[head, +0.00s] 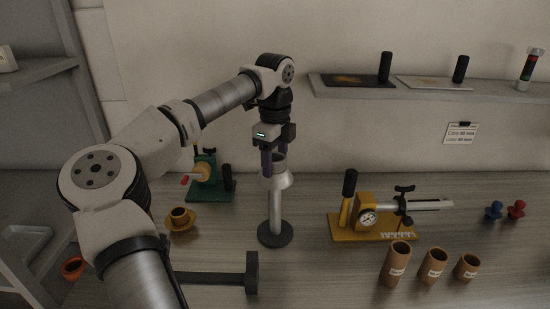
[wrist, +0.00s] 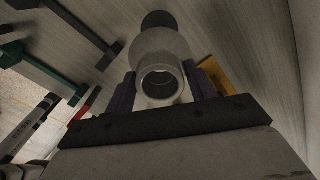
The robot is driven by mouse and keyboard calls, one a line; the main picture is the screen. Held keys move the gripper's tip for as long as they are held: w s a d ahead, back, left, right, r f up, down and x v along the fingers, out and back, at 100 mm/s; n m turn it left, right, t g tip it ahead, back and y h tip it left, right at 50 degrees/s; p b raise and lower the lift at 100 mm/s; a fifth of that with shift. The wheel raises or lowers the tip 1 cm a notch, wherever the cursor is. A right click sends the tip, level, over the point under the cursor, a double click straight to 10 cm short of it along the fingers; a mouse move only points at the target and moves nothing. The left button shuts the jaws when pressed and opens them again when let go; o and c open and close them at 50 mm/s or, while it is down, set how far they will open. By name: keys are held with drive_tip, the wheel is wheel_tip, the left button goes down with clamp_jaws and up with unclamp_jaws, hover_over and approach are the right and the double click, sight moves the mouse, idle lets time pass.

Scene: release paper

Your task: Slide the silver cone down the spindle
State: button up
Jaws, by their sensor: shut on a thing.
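The silver cone (head: 277,180) sits around the upper part of the upright grey spindle (head: 275,212), which stands on a round dark base (head: 275,236). A narrow collar tops the cone. My gripper (head: 273,156) points down from above and its fingers are shut on the cone's collar. In the wrist view the fingers flank the collar of the cone (wrist: 160,45), with its round opening facing the camera. The spindle is mostly hidden behind the cone there, and I cannot tell how its tip sits inside.
A green device (head: 212,185) stands behind left, and a yellow gauge fixture (head: 375,222) stands right. Several brown cylinders (head: 432,266) stand front right. A dark bar (head: 250,272) lies in front of the spindle. A shelf (head: 430,93) runs along the wall.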

sight(275, 197)
drive_tip(key=shift+f+b, duration=3.8)
drive_tip(key=shift+f, duration=1.9)
drive_tip(key=o, duration=1.6)
drive_tip(key=shift+c, duration=0.2)
drive_tip(key=shift+f, duration=0.1)
wheel_tip(275, 197, up, 14)
drive_tip(key=shift+r+b, duration=0.15)
drive_tip(key=shift+b, duration=0.4)
drive_tip(key=shift+s, duration=0.1)
